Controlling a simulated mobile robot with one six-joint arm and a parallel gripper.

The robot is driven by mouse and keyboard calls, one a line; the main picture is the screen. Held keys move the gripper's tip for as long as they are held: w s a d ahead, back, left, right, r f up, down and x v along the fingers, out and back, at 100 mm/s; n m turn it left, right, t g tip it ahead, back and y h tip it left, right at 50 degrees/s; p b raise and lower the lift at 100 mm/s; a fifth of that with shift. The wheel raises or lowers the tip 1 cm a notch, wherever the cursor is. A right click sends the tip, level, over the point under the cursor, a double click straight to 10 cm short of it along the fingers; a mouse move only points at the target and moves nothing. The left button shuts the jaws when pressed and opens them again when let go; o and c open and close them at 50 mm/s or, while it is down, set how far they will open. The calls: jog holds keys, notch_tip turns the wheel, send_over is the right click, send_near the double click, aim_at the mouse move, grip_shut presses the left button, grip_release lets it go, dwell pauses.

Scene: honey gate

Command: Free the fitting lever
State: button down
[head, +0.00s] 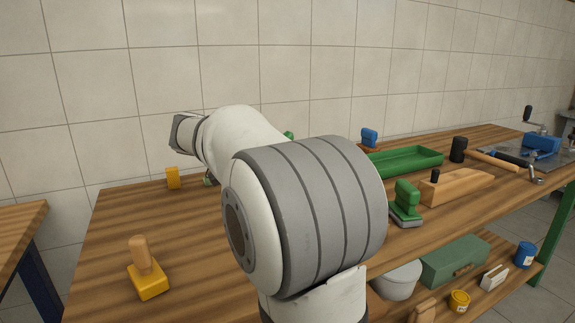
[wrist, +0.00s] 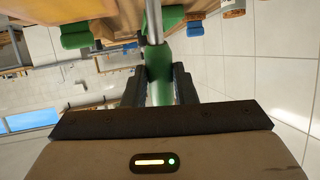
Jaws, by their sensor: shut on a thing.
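My gripper (wrist: 160,88) shows in the wrist view, its two dark fingers shut on a green tapered piece, which looks like the lever (wrist: 159,62). A bright metal rod (wrist: 153,22) stands at the far end of this piece, close to it or touching; I cannot tell how they join. In the head view my arm covers the gripper and most of the lever's surroundings. Only small green bits (head: 208,181) show beside the arm there, and I cannot tell what they belong to.
On the wooden bench (head: 110,240) are a yellow block (head: 172,178), a yellow-based piece with a wooden knob (head: 147,272), a green tray (head: 405,162), a green-handled block (head: 407,200), a wooden plane (head: 455,187) and a mallet (head: 490,160). The bench's left part is mostly clear.

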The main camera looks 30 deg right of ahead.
jog(key=shift+a+f+b, duration=0.15)
jog(key=shift+a+b, duration=0.05)
jog(key=shift+b, duration=0.1)
jog(key=c, duration=1.5)
grip_release()
jog(key=shift+a, duration=0.1)
jog(key=shift+o, duration=0.2)
jog(key=p+v, duration=0.1)
jog(key=v, duration=0.6)
jog(key=shift+a+p, duration=0.4)
jog(key=shift+s, duration=0.1)
